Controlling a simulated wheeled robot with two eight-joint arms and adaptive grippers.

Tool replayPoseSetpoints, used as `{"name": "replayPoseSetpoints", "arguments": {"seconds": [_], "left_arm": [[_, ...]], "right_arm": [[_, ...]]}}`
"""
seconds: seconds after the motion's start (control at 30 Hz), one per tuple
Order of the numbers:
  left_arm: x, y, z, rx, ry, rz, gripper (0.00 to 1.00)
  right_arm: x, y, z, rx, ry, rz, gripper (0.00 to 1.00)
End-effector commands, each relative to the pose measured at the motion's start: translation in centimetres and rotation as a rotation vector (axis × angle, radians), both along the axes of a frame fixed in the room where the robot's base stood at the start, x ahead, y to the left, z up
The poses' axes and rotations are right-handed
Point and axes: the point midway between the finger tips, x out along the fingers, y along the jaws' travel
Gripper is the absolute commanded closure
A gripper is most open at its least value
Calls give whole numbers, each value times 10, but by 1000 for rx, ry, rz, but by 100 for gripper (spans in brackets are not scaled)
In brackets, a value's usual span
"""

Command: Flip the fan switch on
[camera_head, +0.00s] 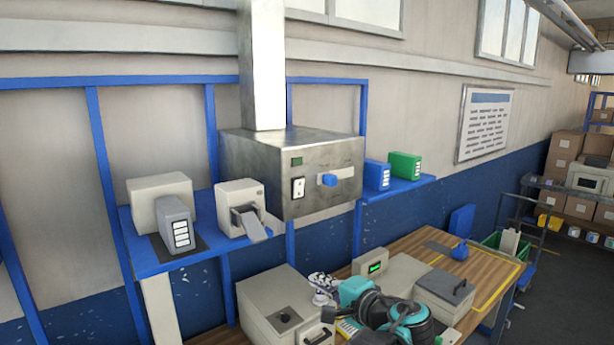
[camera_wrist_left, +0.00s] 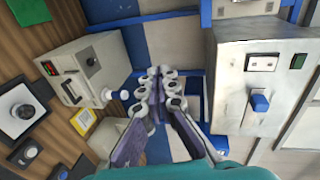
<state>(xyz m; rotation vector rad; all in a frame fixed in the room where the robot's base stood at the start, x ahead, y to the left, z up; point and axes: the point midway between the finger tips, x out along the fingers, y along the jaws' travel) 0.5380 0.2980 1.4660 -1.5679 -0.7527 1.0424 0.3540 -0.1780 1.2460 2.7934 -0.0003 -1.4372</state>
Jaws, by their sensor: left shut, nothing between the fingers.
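A metal hood box (camera_head: 250,165) hangs on the wall frame under a square duct. Its front face has a white switch plate (camera_head: 298,188), a small dark green window (camera_head: 296,161) above it, and a blue knob (camera_head: 329,180) to the right. In the left wrist view the hood (camera_wrist_left: 235,85) is on the right, with the switch plate (camera_wrist_left: 262,63) and blue knob (camera_wrist_left: 260,102) in sight. My left gripper (camera_head: 318,278) is below the hood, apart from it. In the wrist view its fingers (camera_wrist_left: 158,72) are shut and empty. My right gripper is not in view.
Beneath are a beige machine (camera_head: 275,300) and a wooden table (camera_head: 415,245) with several devices. The space before the hood face looks clear.

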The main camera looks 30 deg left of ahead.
Motion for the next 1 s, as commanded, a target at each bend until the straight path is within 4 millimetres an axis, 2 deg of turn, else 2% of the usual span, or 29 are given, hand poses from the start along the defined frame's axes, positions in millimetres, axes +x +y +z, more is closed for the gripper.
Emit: {"name": "replayPoseSetpoints", "arguments": {"seconds": [0.03,0.1,0.2,0.3,0.43,0.77,0.87,1.0], "left_arm": [[13,-6,48,68,-12,7,100],[27,-13,87,161,-33,20,100],[40,-23,128,261,-60,35,100],[47,-31,151,324,-80,45,100],[50,-36,161,358,-92,51,100],[50,-35,160,359,-92,52,100],[52,-29,161,358,-91,54,100],[59,-10,165,358,-91,56,100]], "right_arm": [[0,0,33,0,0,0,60],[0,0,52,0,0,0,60],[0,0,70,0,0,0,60],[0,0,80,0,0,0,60],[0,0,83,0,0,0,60],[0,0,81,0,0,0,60],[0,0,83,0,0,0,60],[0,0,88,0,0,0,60]]}}
